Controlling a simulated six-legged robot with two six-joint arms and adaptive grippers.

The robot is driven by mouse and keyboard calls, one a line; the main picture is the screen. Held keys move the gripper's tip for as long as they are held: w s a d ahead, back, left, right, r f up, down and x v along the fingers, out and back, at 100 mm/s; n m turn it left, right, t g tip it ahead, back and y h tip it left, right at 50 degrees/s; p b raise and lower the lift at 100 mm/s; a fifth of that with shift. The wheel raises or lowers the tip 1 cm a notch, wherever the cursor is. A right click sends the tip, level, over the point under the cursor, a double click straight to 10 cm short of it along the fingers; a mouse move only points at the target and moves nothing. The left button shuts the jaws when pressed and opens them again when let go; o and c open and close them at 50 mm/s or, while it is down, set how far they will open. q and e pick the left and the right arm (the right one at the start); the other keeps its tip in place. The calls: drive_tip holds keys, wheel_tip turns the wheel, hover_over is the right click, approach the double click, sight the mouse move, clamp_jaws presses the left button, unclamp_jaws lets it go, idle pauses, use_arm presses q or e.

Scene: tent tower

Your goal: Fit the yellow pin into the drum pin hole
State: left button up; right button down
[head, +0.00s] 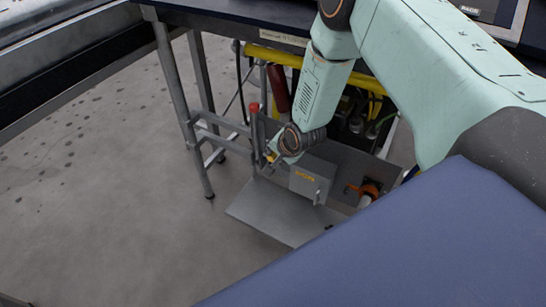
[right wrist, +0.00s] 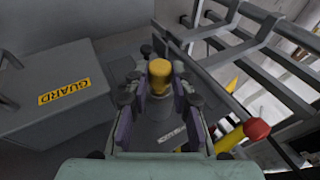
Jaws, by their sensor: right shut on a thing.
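The yellow pin (right wrist: 159,72) shows as a rounded yellow head between the purple-padded fingers of my right gripper (right wrist: 158,92) in the right wrist view. The gripper is shut on it. In the head view my right gripper (head: 273,160) is low, at the left side of the grey guard box, and a small yellow spot shows by its fingers. The drum pin hole cannot be made out in either view. Whether the pin's lower end is in anything is hidden by the fingers. My left gripper is not in view.
The grey box (head: 311,180) marked GUARD stands close beside the gripper; it also shows in the right wrist view (right wrist: 50,98). A metal frame (head: 217,122) stands left; open floor (head: 100,190) lies beyond.

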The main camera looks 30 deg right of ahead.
drive_tip(key=shift+w+d, duration=0.1)
drive_tip(key=shift+d, duration=0.05)
drive_tip(key=c, duration=1.1)
unclamp_jaws()
drive_tip(key=shift+o, duration=0.2)
drive_tip(key=v, duration=1.2)
